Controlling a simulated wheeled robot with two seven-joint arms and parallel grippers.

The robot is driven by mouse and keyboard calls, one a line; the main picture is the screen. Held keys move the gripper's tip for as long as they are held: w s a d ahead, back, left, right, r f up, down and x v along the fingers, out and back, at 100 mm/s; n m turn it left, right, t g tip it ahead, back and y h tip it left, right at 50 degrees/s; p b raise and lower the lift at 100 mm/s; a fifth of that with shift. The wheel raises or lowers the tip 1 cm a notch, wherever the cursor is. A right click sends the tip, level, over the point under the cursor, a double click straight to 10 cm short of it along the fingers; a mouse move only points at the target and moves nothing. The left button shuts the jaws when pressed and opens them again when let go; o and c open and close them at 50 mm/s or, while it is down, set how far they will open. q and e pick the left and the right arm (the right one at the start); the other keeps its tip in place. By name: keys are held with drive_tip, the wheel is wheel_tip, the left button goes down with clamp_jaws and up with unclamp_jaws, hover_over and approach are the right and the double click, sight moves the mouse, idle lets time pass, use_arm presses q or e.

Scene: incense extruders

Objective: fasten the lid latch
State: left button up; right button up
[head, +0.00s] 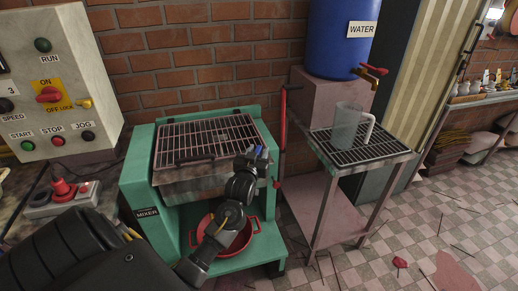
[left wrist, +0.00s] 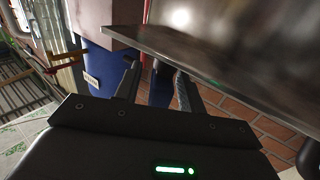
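The green mixer (head: 136,190) stands in the middle, with a grid lid (head: 205,138) lying down flat over its metal tub. A dark handle (head: 195,160) sits at the lid's front edge. I cannot clearly make out the latch. My left gripper (head: 262,158) is at the mixer's right front corner, near an upright red-handled lever (head: 283,125). In the left wrist view the two fingers (left wrist: 157,88) are apart, with a dark narrow part showing between or behind them; I cannot tell whether they touch it. My right gripper is out of view.
A red pot (head: 238,238) sits under the mixer. To the right stands a wire-topped table (head: 350,152) with a clear jug (head: 346,125); a blue water barrel (head: 333,45) is behind. A control box (head: 55,75) is at the left.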

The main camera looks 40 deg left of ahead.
use_arm(q)
drive_tip(key=shift+x, duration=0.85)
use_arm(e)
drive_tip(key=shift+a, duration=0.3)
use_arm(q)
drive_tip(key=shift+c, duration=0.3)
clamp_jaws()
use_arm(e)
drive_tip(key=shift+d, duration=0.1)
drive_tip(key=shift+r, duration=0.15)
